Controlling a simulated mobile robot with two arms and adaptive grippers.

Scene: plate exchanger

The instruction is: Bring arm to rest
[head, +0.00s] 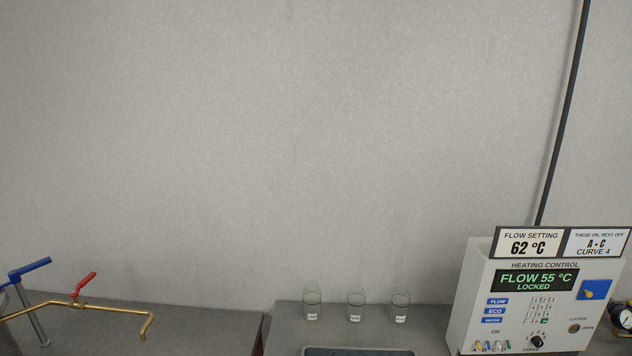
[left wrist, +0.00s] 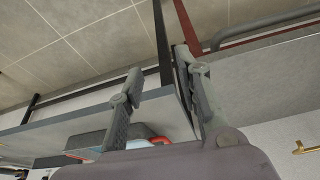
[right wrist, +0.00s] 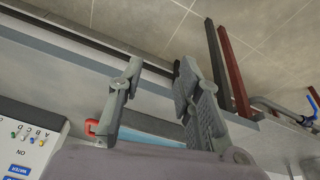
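My left gripper (left wrist: 158,62) shows in the left wrist view with its two fingers apart and nothing between them. My right gripper (right wrist: 161,62) shows in the right wrist view, also with its fingers apart and empty. Neither arm shows in the head view. The grey bench edge and the tiled floor lie behind the fingers in both wrist views. Neither gripper visibly touches anything.
The heating control box (head: 477,280) stands right on the bench, its display reading FLOW 55 °C LOCKED. Three glass beakers (head: 355,305) stand near the wall. A dark tray (head: 335,351) lies in front. Brass piping (head: 115,309) with red and blue levers is at left.

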